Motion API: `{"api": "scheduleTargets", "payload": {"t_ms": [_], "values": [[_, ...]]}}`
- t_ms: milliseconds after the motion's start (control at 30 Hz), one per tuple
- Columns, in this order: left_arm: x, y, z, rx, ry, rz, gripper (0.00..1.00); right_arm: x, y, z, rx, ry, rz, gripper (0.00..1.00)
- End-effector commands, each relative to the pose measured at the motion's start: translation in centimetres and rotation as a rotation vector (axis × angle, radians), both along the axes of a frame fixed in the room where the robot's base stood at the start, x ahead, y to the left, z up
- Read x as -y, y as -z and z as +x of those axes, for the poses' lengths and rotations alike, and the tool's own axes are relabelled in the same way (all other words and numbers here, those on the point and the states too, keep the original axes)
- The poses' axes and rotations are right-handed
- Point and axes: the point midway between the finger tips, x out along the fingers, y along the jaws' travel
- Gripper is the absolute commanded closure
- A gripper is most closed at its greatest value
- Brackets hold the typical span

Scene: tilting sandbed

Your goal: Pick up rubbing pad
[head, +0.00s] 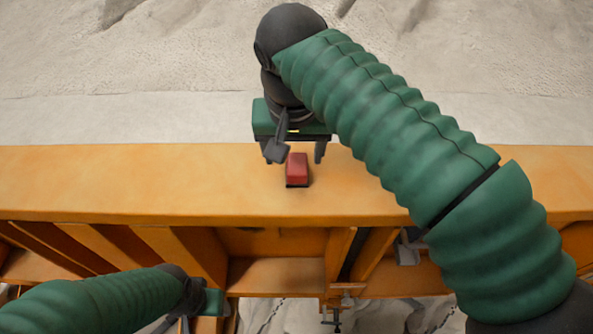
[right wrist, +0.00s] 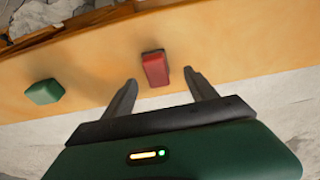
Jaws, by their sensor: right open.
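A small red block with a dark underside, which looks like the rubbing pad (head: 298,168), lies on the orange beam (head: 150,180). In the right wrist view, the rubbing pad (right wrist: 155,69) shows between and just beyond the fingertips. My right gripper (head: 294,157) is open and empty, its fingers spread to either side of the pad's far end. Its two fingers also show apart in the right wrist view (right wrist: 161,77). My left gripper (head: 198,304) is low at the left, below the beam; its fingers are not clear.
A green block (right wrist: 44,91) lies on the beam to the left in the right wrist view; my right arm seems to hide it in the head view. Pale sand (head: 120,60) lies beyond the beam. Open orange framework (head: 275,275) with metal clamps (head: 338,300) is on the near side.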

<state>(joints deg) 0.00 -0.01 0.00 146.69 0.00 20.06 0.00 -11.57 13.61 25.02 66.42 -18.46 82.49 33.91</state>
Motion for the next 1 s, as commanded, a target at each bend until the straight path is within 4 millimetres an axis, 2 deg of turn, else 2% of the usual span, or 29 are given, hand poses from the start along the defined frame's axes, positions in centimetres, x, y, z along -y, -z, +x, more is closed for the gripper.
{"api": "scheduleTargets", "payload": {"t_ms": [200,300,567,1000], "values": [[0.0,-1.8,0.0,0.000,0.000,0.000,0.38,0.7,2.6,1.5,-0.004,0.003,-0.002,0.34],[0.0,-1.9,0.0,0.001,0.000,0.000,0.38,0.6,4.0,1.8,0.000,0.001,-0.001,0.34],[0.0,-1.8,0.0,0.000,0.000,0.000,0.38,0.5,4.7,2.3,0.001,0.001,0.001,0.35],[0.0,-1.8,0.0,0.000,0.000,0.000,0.38,0.6,4.7,2.2,0.000,0.001,0.000,0.93]]}}
